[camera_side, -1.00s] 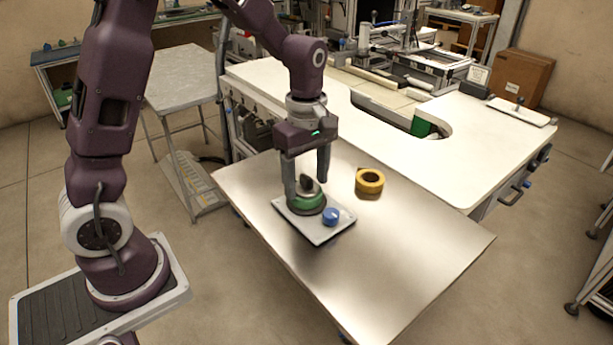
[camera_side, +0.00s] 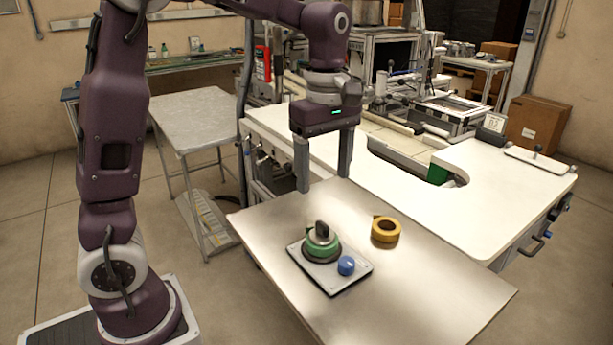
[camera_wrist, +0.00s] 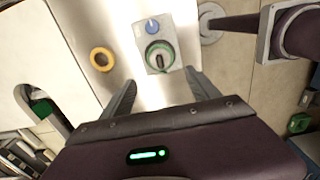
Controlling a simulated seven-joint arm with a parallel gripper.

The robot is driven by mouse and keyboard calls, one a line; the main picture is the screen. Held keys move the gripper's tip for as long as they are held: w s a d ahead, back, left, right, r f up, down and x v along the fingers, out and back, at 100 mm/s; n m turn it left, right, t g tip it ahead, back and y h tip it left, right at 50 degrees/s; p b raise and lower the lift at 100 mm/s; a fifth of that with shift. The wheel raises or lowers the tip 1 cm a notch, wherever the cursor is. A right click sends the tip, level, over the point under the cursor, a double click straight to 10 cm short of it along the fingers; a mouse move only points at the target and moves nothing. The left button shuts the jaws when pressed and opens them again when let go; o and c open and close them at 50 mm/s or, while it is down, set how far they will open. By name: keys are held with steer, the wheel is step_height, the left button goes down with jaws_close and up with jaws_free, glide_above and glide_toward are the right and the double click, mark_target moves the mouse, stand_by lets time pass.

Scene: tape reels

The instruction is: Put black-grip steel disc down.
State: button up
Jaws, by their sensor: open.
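The steel disc (camera_side: 318,240) with its dark upright grip (camera_side: 322,229) sits on top of a green tape reel (camera_side: 321,253) on a pale square plate (camera_side: 334,283). In the wrist view the dark grip (camera_wrist: 159,59) shows inside the green ring (camera_wrist: 149,50), on the plate (camera_wrist: 182,22). A blue knob (camera_side: 346,265) stands at the plate's near right corner. My gripper (camera_side: 324,184) is open and empty, above the disc and clear of it. In the wrist view its spread fingers (camera_wrist: 162,84) lie on either side below the disc.
A yellow tape reel (camera_side: 385,230) lies on the steel table (camera_side: 430,285) to the right of the plate. The table's front right is clear. A white workbench (camera_side: 480,190) adjoins behind, with machinery beyond. A grey side table (camera_side: 195,115) stands at left.

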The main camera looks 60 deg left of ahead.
steer(key=s+d+m+t, duration=0.1)
steer(key=s+m+t, duration=0.1)
steer(key=s+m, duration=0.7)
steer(key=s+d+r+m+t, duration=0.1)
steer(key=s+d+m+t, duration=0.1)
steer(key=s+m, duration=0.7)
steer(key=shift+s+d+t, duration=0.3)
steer(key=shift+s+t, duration=0.5)
steer(key=shift+s, duration=0.2)
